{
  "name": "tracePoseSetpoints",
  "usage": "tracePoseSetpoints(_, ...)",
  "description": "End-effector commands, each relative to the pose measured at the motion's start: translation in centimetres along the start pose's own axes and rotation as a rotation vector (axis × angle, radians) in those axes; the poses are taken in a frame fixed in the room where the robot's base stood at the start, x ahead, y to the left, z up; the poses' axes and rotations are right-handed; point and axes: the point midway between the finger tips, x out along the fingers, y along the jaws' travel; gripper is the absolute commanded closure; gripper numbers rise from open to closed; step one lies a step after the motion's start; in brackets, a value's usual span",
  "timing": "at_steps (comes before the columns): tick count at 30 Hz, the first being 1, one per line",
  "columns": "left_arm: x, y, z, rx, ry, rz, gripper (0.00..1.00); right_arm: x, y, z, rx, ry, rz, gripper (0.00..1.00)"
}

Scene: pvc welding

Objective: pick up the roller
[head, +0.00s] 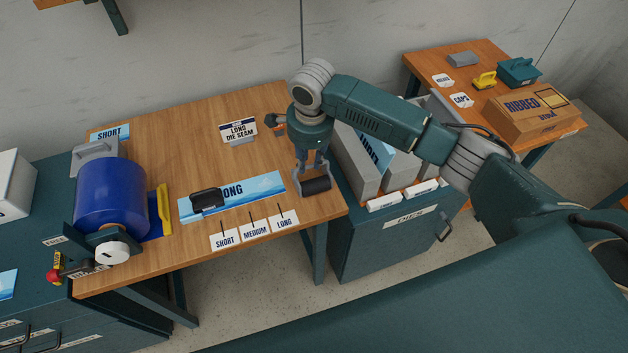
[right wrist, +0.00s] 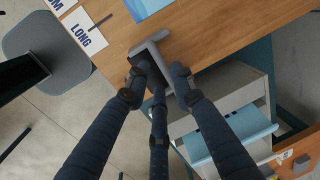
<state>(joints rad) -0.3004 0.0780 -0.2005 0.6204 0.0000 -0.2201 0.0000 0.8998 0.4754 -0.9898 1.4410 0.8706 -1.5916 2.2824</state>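The roller (head: 316,186), a dark cylinder in a light grey frame, is at the right front corner of the wooden table. My right gripper (head: 311,168) points down at it from directly above, with its fingers at the frame. In the right wrist view the fingers of the right gripper (right wrist: 158,76) reach around the roller, whose grey frame (right wrist: 157,44) shows beyond the fingertips. The fingers partly hide the roller, and I cannot tell whether they grip it or are only around it. My left gripper is not in view.
The table (head: 180,150) holds a LONG sign (head: 255,186), a black object (head: 207,201), small length cards (head: 254,230) and a blue roll (head: 111,197). A DIES cabinet (head: 392,239) with grey bins stands close on the right. The table's middle back is mostly clear.

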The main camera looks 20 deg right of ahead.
Motion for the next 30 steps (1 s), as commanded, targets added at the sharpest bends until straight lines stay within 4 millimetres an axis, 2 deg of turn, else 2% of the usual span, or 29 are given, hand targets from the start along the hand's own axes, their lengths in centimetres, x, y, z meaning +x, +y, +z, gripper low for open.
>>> tracePoseSetpoints(5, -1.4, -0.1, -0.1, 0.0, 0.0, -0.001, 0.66, 2.4, -0.1, -0.7, 0.002, 0.004, 0.003, 0.76)
tracePoseSetpoints(10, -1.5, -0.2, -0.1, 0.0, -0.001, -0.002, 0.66, 4.4, -0.1, -0.5, -0.002, 0.001, 0.001, 0.76)
tracePoseSetpoints(18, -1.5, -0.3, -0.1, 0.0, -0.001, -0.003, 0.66, 4.7, -0.1, -0.5, -0.002, 0.0, -0.001, 0.78)
tracePoseSetpoints(21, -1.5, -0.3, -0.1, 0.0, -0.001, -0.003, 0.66, 4.7, -0.1, -0.5, -0.002, 0.0, 0.0, 0.98)
tracePoseSetpoints(22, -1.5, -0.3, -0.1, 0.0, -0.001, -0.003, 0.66, 4.7, -0.1, -0.5, -0.002, 0.0, 0.0, 1.0)
tracePoseSetpoints(30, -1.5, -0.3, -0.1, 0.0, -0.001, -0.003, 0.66, 4.6, -0.2, -0.5, -0.001, 0.0, -0.001, 1.0)
